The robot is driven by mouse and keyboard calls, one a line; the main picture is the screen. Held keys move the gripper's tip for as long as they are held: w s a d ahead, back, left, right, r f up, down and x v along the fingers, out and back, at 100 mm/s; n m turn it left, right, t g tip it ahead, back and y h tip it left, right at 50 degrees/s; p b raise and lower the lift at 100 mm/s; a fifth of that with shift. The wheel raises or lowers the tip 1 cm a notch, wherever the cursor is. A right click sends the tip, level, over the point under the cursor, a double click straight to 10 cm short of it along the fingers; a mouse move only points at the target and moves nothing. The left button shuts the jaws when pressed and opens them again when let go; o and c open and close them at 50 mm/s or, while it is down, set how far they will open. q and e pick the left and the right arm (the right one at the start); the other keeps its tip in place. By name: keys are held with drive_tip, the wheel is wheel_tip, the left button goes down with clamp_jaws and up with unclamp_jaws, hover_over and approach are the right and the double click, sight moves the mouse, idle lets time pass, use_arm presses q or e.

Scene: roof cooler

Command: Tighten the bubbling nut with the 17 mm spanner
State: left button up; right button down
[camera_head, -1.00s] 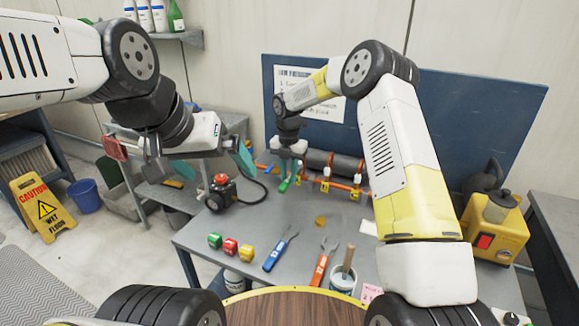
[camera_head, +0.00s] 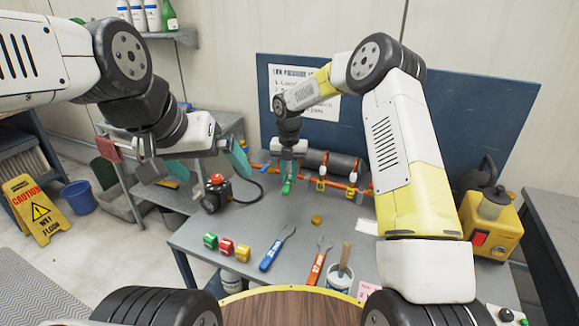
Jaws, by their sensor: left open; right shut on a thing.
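A blue-handled spanner (camera_head: 278,249) and an orange-handled spanner (camera_head: 318,262) lie apart on the grey bench; their size marks are too small to read. Behind them an orange pipe (camera_head: 337,184) with several fittings and a dark cylinder runs along the back of the bench. I cannot make out bubbles or tell which nut bubbles. My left gripper (camera_head: 195,168) is open and empty, its teal fingers spread above the bench's left side. My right gripper (camera_head: 287,187) is shut on a small bright green thing at the pipe's left part; its fingers partly hide it.
Green, red and yellow blocks (camera_head: 226,247) sit at the front left of the bench. A black device with a red knob (camera_head: 215,192) and hose stands behind. A brush pot (camera_head: 340,278) is at the front; a yellow machine (camera_head: 493,228) stands right. The middle bench is mostly clear.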

sight(286, 188)
drive_tip(key=shift+s+a, duration=0.25)
drive_tip(key=shift+s, duration=1.05)
drive_tip(key=shift+s+a, duration=0.2)
drive_tip(key=shift+s, duration=1.1)
